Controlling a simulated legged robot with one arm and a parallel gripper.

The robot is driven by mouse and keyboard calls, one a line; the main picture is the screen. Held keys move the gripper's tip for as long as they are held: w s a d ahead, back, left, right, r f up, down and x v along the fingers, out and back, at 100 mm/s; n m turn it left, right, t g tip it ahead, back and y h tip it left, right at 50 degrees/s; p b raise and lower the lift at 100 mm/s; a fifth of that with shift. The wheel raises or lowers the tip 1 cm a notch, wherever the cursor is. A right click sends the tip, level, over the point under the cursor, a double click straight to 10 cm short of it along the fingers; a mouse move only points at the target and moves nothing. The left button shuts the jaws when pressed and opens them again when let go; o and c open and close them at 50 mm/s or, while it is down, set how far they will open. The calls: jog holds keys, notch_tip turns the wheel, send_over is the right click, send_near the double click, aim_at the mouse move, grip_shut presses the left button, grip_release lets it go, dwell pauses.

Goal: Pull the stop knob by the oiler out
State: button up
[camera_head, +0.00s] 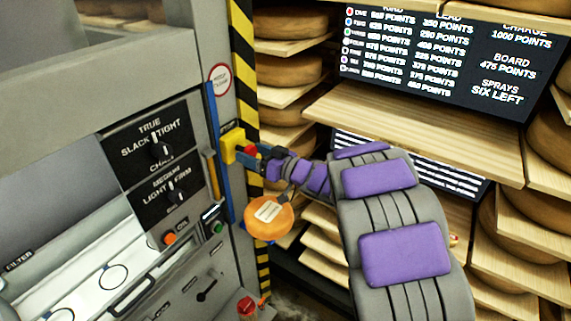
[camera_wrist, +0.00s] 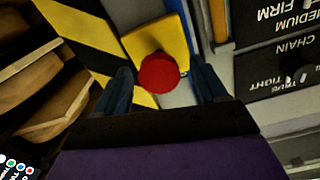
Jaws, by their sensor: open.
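A round red stop knob (camera_wrist: 158,73) sits on a yellow plate (camera_wrist: 150,36) in the wrist view. In the head view the yellow housing (camera_head: 231,145) is on the machine's edge post, and the red knob (camera_head: 250,150) shows just to its right. My gripper (camera_wrist: 163,80) is open, with one dark finger on each side of the knob and a gap at each side. In the head view my gripper (camera_head: 258,154) reaches the knob from the right. Whether the knob touches the palm is hidden. I cannot make out the oiler for sure.
A grey machine panel with dials (camera_head: 160,150) stands at left. A yellow-black striped post (camera_head: 243,60) runs beside the knob. Shelves with cheese wheels (camera_head: 287,70) and a points board (camera_head: 445,55) are behind. An orange labelled disc (camera_head: 268,218) shows below my arm.

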jog(key=p+v, duration=0.2)
jog(key=v, duration=1.4)
jog(key=shift+d, duration=0.55)
jog(key=shift+d+f, duration=0.1)
jog(key=shift+w, duration=0.1)
